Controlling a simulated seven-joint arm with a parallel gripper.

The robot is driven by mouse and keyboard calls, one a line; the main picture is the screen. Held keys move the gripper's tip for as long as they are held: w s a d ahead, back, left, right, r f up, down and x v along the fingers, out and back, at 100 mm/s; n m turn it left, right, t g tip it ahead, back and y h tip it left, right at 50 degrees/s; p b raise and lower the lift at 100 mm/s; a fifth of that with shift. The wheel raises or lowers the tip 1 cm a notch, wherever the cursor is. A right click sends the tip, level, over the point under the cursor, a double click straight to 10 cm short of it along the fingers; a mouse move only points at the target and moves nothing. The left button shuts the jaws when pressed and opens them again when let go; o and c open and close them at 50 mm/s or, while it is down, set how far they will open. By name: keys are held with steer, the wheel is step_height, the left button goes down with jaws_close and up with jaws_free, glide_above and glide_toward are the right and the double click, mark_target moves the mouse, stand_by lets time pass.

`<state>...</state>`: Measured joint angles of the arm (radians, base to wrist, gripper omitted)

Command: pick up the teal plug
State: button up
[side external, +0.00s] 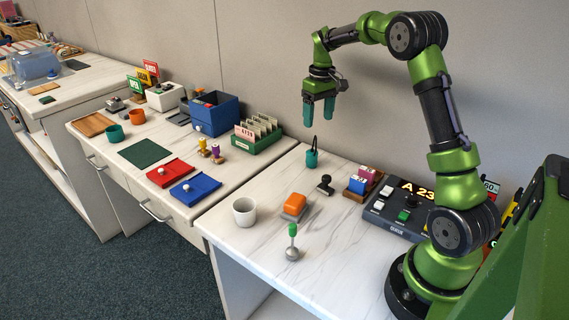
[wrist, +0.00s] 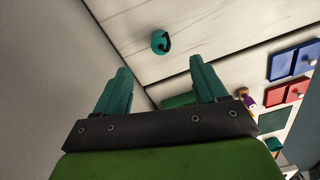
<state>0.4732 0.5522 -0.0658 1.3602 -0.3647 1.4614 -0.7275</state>
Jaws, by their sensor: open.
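The teal plug (side external: 312,158) stands upright on the near white counter, close to its back left corner, with a thin dark loop rising from its top. In the wrist view the teal plug (wrist: 160,42) is a small round teal shape with a dark hook mark, beyond the fingertips. My gripper (side external: 319,112) has teal fingers and hangs above the plug, pointing down, with a clear gap between them. In the wrist view my gripper (wrist: 160,82) has its two fingers spread with nothing between them.
A black-handled stamp (side external: 325,185), an orange-topped block (side external: 294,206), a white cup (side external: 244,211) and a green-knobbed lever (side external: 292,242) stand nearby on the counter. A green card rack (side external: 258,136) sits left of the plug. The grey wall (side external: 250,50) rises behind.

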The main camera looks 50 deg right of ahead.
steer(key=r+n, duration=0.1)
steer(key=r, duration=0.1)
glide_toward(313, 151)
steer(key=f, duration=0.4)
steer(key=s+f, duration=0.1)
steer(key=f, duration=0.1)
steer(key=shift+a+f, duration=0.3)
steer(key=shift+a, duration=0.1)
steer(key=shift+w+d+f, duration=0.1)
steer(key=shift+w+f, duration=0.05)
steer(key=shift+f, duration=0.75)
steer(key=shift+w+f, duration=0.2)
steer(key=shift+f, duration=0.75)
steer(key=shift+w+d+f, duration=0.1)
steer(key=shift+w+f, duration=0.05)
steer(key=shift+f, duration=0.75)
steer(key=c, duration=1.2)
